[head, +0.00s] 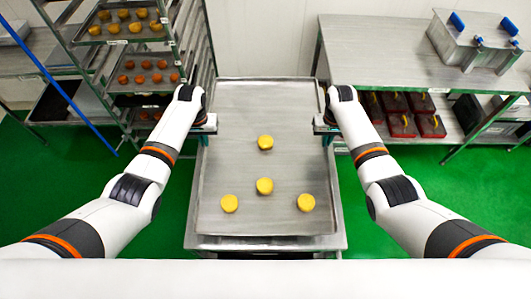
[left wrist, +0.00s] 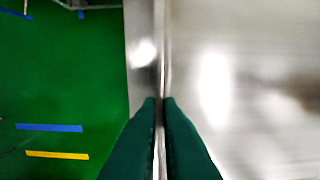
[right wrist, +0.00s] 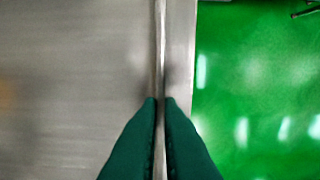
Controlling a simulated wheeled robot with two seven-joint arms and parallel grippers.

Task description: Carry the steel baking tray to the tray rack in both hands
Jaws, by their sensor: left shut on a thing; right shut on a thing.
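The steel baking tray (head: 235,180) lies flat in the middle of the head view, over a steel table or cart (head: 215,241). Several round yellow pieces (head: 264,186) sit on it. My left gripper (head: 211,127) is shut on the tray's left rim; the left wrist view shows its green fingers (left wrist: 160,100) pinching the rim. My right gripper (head: 320,127) is shut on the right rim, and its fingers (right wrist: 160,100) show in the right wrist view. The tray rack (head: 185,50) stands at the back left, holding trays of yellow and orange pieces. Whether the tray touches the surface below cannot be told.
A steel table (head: 385,60) at the back right bears a metal box with blue handles (head: 475,40). Red containers (head: 400,124) sit on its lower shelf. A blue pole (head: 60,85) slants at the left. Green floor (head: 170,215) is clear on both sides.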

